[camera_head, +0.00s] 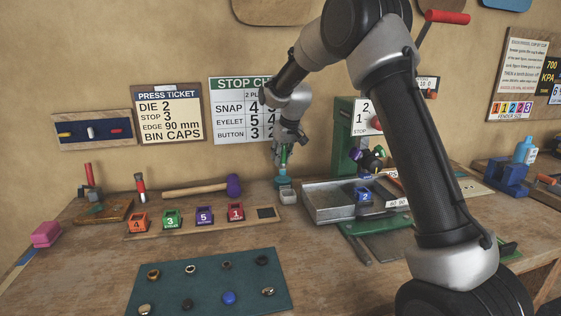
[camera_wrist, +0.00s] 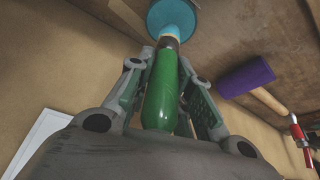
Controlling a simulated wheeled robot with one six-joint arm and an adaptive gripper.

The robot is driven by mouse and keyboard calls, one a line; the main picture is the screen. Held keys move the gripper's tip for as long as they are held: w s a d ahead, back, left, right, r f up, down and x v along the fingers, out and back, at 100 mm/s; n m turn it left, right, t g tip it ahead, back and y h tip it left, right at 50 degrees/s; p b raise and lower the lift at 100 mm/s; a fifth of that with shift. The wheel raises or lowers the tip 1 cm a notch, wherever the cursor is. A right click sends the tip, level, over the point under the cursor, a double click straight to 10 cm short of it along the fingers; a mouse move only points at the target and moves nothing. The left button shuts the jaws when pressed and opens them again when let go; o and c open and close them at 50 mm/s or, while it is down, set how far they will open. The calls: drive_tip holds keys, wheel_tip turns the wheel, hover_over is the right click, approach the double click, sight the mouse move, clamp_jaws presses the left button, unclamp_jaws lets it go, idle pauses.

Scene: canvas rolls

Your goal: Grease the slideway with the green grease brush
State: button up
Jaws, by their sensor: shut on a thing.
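My gripper (camera_head: 284,150) points down at the back of the bench, shut on the green grease brush. In the wrist view, the brush's green handle (camera_wrist: 161,90) lies between my fingers (camera_wrist: 164,66). Beyond it are a metal collar and a light blue tip. The tip meets a round teal thing (camera_wrist: 165,12), perhaps a grease pot; I cannot tell whether it is inside or only touching. In the head view, this teal thing (camera_head: 284,181) is below my gripper. I cannot clearly pick out the slideway; the green press (camera_head: 346,140) is partly behind my arm.
A small grey box (camera_head: 288,196) is just in front of the teal thing. A purple-headed mallet (camera_head: 200,189) lies to the left and a metal tray (camera_head: 325,208) to the right. Numbered bins stand on a wooden strip in front. A green mat (camera_head: 205,292) holds several small parts.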

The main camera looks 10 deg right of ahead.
drive_tip(key=shift+r, duration=2.4)
